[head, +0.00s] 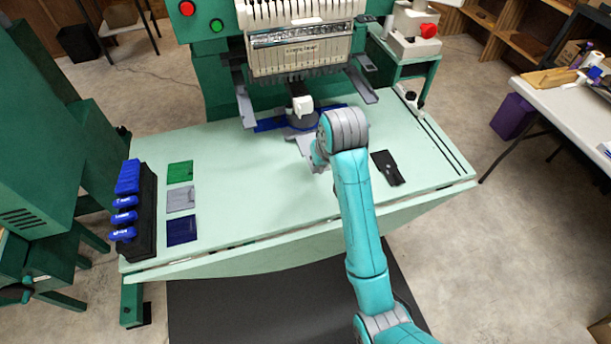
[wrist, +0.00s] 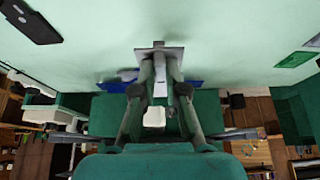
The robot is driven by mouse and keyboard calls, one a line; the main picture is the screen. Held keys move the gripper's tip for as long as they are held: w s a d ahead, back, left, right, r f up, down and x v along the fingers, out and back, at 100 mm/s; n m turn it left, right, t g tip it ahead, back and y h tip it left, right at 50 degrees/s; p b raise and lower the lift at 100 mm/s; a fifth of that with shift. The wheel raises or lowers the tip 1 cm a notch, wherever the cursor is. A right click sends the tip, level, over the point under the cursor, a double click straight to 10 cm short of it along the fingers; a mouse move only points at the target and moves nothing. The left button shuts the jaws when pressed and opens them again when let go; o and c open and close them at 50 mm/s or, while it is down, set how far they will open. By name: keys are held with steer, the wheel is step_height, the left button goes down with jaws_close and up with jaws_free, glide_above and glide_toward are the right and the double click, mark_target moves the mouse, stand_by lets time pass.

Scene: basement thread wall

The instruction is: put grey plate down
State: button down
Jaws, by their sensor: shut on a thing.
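My gripper (wrist: 159,62) is shut on a small grey plate (wrist: 158,47), which sticks out past the fingertips over the pale green table (head: 255,200). I cannot tell whether the plate touches the table. In the head view my wrist hides most of the gripper, just in front of the embroidery machine's needle head (head: 293,55). Three flat squares lie in a column at the table's left: green (head: 180,171), grey (head: 181,199) and dark blue (head: 182,230). The green square also shows in the wrist view (wrist: 295,60).
A black rack with blue-handled items (head: 127,195) stands at the table's left edge. A flat black object (head: 387,168) lies right of my arm. A blue piece (head: 270,125) sits under the needle head. The table's middle left is clear.

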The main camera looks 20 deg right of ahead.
steer(key=shift+s+a+f, duration=0.2)
steer(key=shift+s+f, duration=0.35)
steer(key=shift+s, duration=0.2)
steer(key=shift+a+f, duration=0.1)
steer(key=shift+f, duration=4.95)
steer(key=shift+s+f, duration=0.1)
steer(key=shift+f, duration=0.05)
steer(key=c, duration=1.2)
jaws_free()
steer(key=shift+r, duration=0.45)
steer(key=v, duration=1.1)
steer(key=shift+s+r, duration=0.15)
steer(key=shift+s, duration=0.05)
